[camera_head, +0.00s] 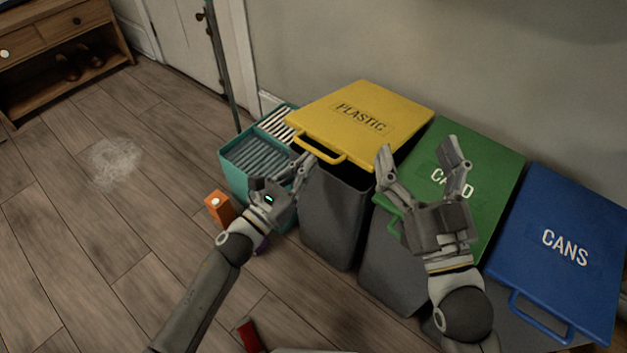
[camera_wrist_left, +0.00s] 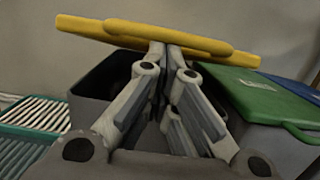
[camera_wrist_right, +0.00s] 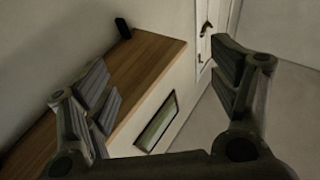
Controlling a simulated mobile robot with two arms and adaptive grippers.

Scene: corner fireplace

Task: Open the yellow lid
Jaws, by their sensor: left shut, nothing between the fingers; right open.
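The yellow lid (camera_head: 378,101) marked PLASTIC sits over a dark grey bin (camera_head: 335,208), its front edge raised off the rim. In the left wrist view the lid (camera_wrist_left: 110,35) shows edge-on, with a dark gap between it and the bin (camera_wrist_left: 95,88). Its front has a yellow loop handle (camera_head: 318,154). My left gripper (camera_head: 305,160) is shut and empty, its fingertips at the lid's front edge by the handle. In the left wrist view the fingertips (camera_wrist_left: 170,50) reach up to the lid's underside; contact is hard to tell. My right gripper (camera_head: 418,148) is open and empty, above the green lid.
A green lid (camera_head: 497,165) and a blue lid (camera_head: 585,215) marked CANS are down on bins to the right. A teal crate (camera_head: 235,178) with striped contents stands left of the yellow-lidded bin. An orange box (camera_head: 218,207) is on the floor. The wooden floor at left is open.

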